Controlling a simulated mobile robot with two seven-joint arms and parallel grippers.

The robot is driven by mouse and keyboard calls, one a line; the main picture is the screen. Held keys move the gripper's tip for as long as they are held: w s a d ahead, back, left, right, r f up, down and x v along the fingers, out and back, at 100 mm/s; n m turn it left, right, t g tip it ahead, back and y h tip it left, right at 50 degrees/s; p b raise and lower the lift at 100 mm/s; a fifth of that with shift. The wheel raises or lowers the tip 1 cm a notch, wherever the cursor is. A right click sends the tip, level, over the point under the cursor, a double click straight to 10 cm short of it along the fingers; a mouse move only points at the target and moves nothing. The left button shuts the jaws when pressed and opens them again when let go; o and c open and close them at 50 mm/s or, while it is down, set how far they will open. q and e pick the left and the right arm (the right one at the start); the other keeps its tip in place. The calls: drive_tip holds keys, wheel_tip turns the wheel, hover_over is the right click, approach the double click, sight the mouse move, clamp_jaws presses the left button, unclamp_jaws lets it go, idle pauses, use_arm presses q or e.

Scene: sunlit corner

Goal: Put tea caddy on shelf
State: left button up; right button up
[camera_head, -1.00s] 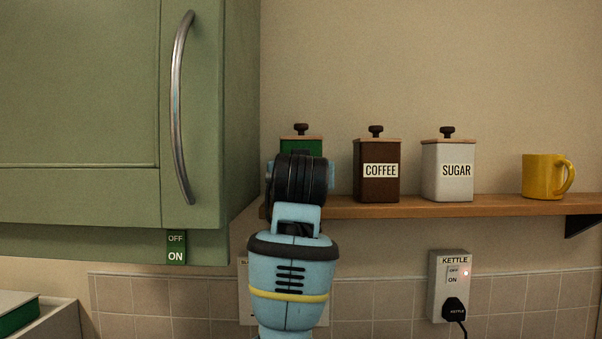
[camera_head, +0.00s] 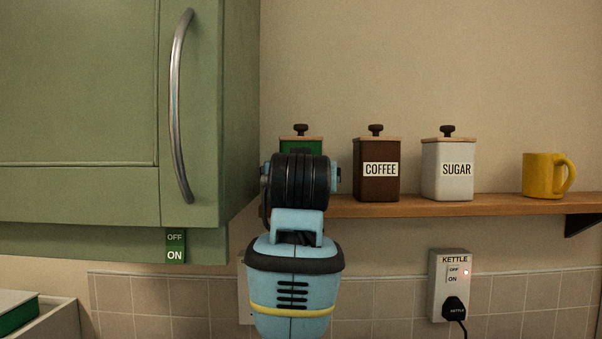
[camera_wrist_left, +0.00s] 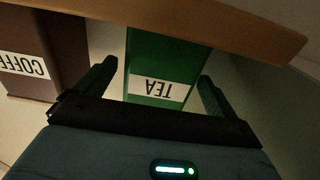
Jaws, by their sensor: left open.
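The green tea caddy (camera_head: 316,145) stands upright at the left end of the wooden shelf (camera_head: 420,206), left of the coffee caddy. My left arm hides most of it in the head view. The left wrist view is upside down and shows the caddy's green front (camera_wrist_left: 165,55) with its TEA label, its base at the shelf (camera_wrist_left: 220,18). My left gripper (camera_wrist_left: 157,72) is open, one finger to each side of the caddy; a gap shows by the finger on the picture's left. The fingertips are hidden in the head view. My right gripper is not in view.
A brown coffee caddy (camera_head: 377,172), a white sugar caddy (camera_head: 448,172) and a yellow mug (camera_head: 543,176) stand along the shelf. A green cupboard (camera_head: 80,90) with a metal handle (camera_head: 176,105) is close on the left. A kettle socket (camera_head: 449,285) is below the shelf.

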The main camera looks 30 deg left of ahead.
use_arm(q)
drive_tip(key=v, duration=0.8)
drive_tip(key=shift+s, duration=0.15)
drive_tip(key=shift+d, duration=0.15)
drive_tip(key=shift+c, duration=0.2)
idle(1.5)
